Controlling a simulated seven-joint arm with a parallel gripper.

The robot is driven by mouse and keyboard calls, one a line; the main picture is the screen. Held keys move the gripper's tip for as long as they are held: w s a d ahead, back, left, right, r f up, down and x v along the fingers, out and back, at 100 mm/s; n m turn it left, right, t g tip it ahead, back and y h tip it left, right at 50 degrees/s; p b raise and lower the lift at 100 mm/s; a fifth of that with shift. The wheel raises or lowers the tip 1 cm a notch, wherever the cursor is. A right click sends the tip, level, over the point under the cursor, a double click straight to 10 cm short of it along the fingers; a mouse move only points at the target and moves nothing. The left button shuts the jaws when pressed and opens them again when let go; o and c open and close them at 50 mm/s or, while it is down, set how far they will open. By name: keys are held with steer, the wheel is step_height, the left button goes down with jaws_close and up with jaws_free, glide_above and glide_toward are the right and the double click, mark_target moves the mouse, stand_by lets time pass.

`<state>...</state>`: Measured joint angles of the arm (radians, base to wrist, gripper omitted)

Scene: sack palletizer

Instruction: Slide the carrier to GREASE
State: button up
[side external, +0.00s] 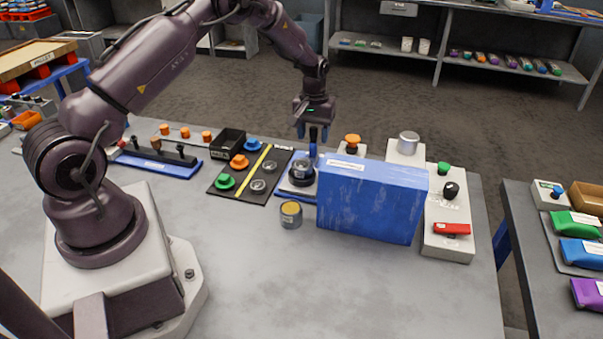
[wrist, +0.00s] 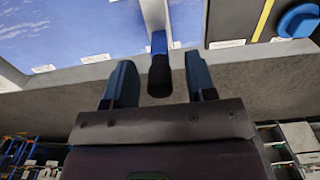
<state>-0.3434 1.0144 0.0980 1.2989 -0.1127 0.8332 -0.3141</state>
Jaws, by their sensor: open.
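My gripper (side external: 312,138) is open, pointing down over the far side of the table. In the wrist view its two blue fingers (wrist: 160,88) stand apart, on either side of a blue post with a black end (wrist: 158,75). No clear contact shows. The same blue post (side external: 313,153) shows just below the gripper in the side view, and may be the carrier's handle. A large blue box-like panel (side external: 370,203) hides what lies behind it, including most of any track. Small white labels (wrist: 95,58) line the edge in the wrist view; none is readable, so I cannot tell which is GREASE.
A black mat with a yellow line (side external: 258,172) carries coloured knobs, left of the post. A round dark part (side external: 301,171) sits beside the post. A grey control box (side external: 447,240) is at the right. The table's front is clear.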

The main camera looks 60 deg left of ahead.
steer(key=shift+c, duration=0.2)
steer(key=c, duration=0.9)
steer(key=shift+w+d, duration=3.4)
steer(key=shift+w, duration=0.05)
steer(key=shift+o, duration=0.2)
steer(key=shift+w+d, duration=0.55)
